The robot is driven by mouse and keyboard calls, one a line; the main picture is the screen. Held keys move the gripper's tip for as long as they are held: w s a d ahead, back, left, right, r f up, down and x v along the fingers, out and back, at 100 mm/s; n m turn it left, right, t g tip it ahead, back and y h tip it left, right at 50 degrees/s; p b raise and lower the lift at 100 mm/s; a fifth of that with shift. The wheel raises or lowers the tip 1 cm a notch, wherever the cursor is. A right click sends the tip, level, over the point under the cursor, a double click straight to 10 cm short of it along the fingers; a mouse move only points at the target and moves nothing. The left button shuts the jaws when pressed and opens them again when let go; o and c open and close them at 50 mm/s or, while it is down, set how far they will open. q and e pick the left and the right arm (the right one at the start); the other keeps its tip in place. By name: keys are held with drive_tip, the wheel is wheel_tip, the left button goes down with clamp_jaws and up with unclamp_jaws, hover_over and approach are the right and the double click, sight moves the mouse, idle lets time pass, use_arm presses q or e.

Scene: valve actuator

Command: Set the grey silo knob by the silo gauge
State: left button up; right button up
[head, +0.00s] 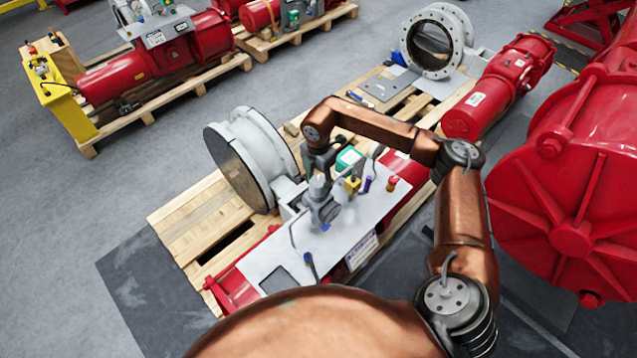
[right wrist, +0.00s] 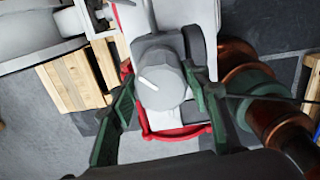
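A grey round knob (right wrist: 160,88) with a white pointer line shows in the right wrist view. Its pointer is towards the left and slightly up in that picture. My right gripper (right wrist: 160,98) has its two dark green fingers spread, one on each side of the knob. The left finger looks apart from it; the right one is very close, and I cannot tell if it touches. In the head view my right gripper (head: 322,158) is just above a grey fitting (head: 322,205) on the white panel, partly hidden by my wrist. I cannot make out the silo gauge. My left gripper is out of view.
The white panel (head: 275,255) also carries a green-and-white device (head: 349,158), a yellow block (head: 352,186) and a red-orange knob (head: 391,184). A large flanged valve (head: 240,160) stands to the left on the wooden pallet (head: 185,220). A big red housing (head: 570,190) is at the right.

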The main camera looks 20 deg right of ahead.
sight(318, 181)
drive_tip(key=o, duration=0.4)
wheel_tip(318, 181, up, 12)
idle(0.6)
idle(0.4)
